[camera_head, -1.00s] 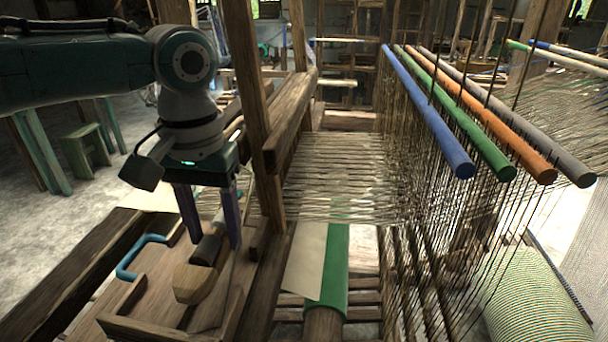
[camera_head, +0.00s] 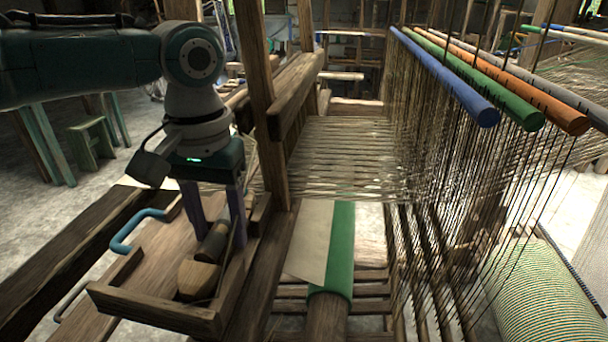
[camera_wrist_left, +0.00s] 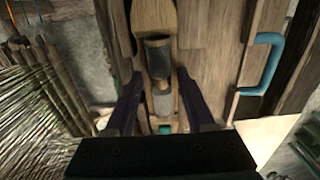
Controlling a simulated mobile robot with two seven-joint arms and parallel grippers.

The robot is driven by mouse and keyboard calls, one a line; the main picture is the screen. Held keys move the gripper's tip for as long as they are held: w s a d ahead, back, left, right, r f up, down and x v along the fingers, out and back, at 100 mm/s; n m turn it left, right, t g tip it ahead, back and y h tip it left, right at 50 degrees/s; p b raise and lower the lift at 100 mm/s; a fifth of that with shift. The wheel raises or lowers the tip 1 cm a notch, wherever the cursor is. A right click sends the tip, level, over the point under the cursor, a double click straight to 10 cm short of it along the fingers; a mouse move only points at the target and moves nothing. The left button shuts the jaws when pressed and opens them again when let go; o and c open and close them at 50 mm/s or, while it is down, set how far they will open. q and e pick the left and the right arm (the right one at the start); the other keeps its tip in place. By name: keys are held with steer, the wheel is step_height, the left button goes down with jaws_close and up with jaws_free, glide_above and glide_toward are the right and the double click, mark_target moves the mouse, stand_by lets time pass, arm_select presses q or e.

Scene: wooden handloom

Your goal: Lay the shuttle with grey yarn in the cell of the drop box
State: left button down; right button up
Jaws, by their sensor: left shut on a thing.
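The wooden shuttle (camera_head: 199,278) with grey yarn (camera_head: 213,242) is between the fingers of my left gripper (camera_head: 216,217), which is shut on it. The drop box (camera_head: 150,306) is a low-walled wooden tray. The shuttle is over or inside its right side, along the right wall; I cannot tell whether it touches the floor. My right gripper is out of view.
A blue handle (camera_head: 135,228) stands at the box's left. A wooden post (camera_head: 262,105) rises close right of my left gripper. Farther right are a green roller (camera_head: 339,240), stretched warp threads (camera_head: 350,150) and coloured heddle bars (camera_head: 448,78).

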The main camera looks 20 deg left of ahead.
arm_select(q)
steer(key=shift+f+b, duration=0.3)
steer(key=shift+f, duration=0.65)
steer(key=shift+c, duration=0.8)
jaws_free()
step_height(320, 180, up, 10)
steer(key=shift+p, duration=0.45)
